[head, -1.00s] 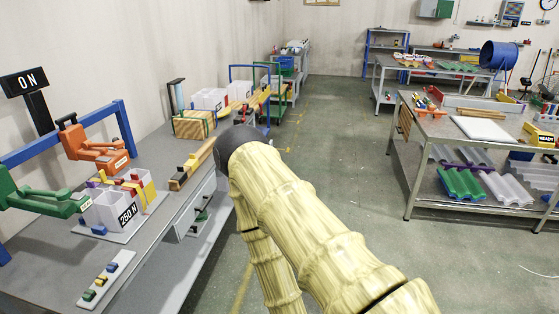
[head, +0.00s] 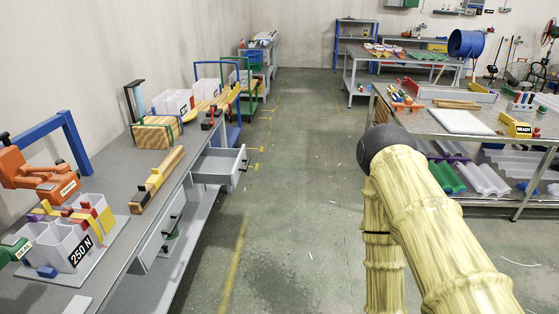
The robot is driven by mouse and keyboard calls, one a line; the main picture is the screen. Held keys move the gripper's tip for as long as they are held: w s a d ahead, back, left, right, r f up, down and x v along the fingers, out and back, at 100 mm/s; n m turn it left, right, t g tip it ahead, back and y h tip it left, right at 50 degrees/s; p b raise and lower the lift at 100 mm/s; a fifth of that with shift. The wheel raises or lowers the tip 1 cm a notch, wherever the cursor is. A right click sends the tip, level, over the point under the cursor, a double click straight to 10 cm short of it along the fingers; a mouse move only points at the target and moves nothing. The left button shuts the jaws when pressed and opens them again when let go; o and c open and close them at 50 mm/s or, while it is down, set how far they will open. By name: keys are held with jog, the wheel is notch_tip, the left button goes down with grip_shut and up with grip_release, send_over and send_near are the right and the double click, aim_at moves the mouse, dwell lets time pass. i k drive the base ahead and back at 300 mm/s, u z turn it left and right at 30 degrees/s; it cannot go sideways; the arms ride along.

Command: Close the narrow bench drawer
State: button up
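A narrow drawer (head: 219,167) stands pulled out from the front of the long grey bench on the left, and its open top shows. A dark handle (head: 244,164) sits on its front panel. More drawer fronts (head: 161,231) with dark handles lie nearer along the bench, below the top. My arm rises at the right of the head view, well apart from the drawer. My gripper is not visible in this view.
The bench top (head: 112,269) carries white bins (head: 59,244), an orange clamp (head: 38,180), a wooden block (head: 157,186) and a strapped box (head: 156,131). A steel table (head: 425,119) stands at right. The floor aisle (head: 293,170) between is clear.

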aim_at(218, 166)
jog(key=z, duration=0.1)
jog(key=i, duration=0.85)
jog(key=u, duration=0.3)
jog(key=k, duration=0.55)
jog(key=u, duration=0.8)
jog(key=i, duration=1.9)
jog(key=z, duration=0.75)
